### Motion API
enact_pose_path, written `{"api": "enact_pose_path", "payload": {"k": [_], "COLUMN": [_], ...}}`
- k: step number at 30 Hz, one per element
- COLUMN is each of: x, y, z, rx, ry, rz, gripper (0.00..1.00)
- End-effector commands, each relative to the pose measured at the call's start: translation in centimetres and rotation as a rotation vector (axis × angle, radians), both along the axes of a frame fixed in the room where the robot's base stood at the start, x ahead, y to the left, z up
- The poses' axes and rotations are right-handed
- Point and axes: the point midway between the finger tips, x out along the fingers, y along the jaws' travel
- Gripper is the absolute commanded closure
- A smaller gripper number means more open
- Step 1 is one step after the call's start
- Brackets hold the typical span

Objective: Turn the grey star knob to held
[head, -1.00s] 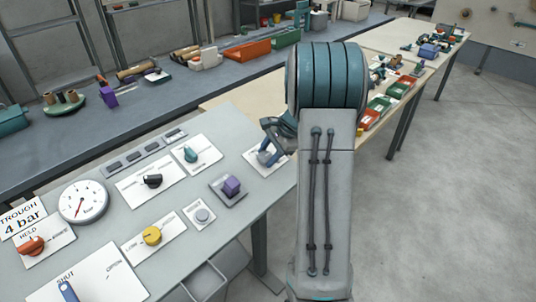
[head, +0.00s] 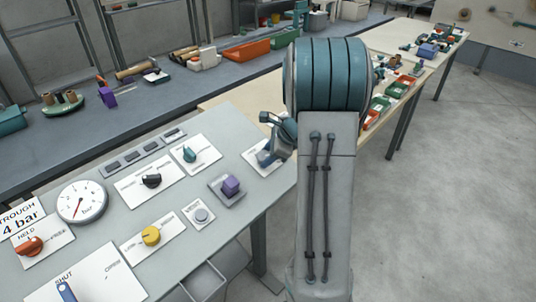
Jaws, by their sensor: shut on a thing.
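My gripper (head: 268,152) is at the right end of the grey console, partly hidden behind my own arm. Its fingers are down at a white plate (head: 254,163) and shut on what appears to be the grey star knob. The fingers and wrist cover most of the knob, so its pointer and setting cannot be read. Any lettering on this plate is too small or hidden.
On the console (head: 120,221) stand a teal knob (head: 190,155), a black knob (head: 152,181), a purple block-shaped knob (head: 231,186), a yellow knob (head: 151,236), an orange knob (head: 29,246) and a pressure gauge (head: 81,203). Open floor lies to the right.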

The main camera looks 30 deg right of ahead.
Motion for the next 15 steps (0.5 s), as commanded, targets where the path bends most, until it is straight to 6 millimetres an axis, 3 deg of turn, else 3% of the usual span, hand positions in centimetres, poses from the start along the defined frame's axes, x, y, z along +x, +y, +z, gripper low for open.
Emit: {"api": "enact_pose_path", "payload": {"k": [11, 12, 14, 15], "x": [0.08, 0.08, 0.07, 0.07], "y": [-0.07, -0.06, -0.06, -0.05], "z": [0.14, 0.14, 0.13, 0.12], "rx": [0.002, 0.002, 0.002, 0.002], "ry": [-0.002, -0.002, -0.002, -0.002], "rz": [-0.01, -0.01, -0.009, -0.008], "gripper": [0.82, 0.54, 0.38, 0.38]}}
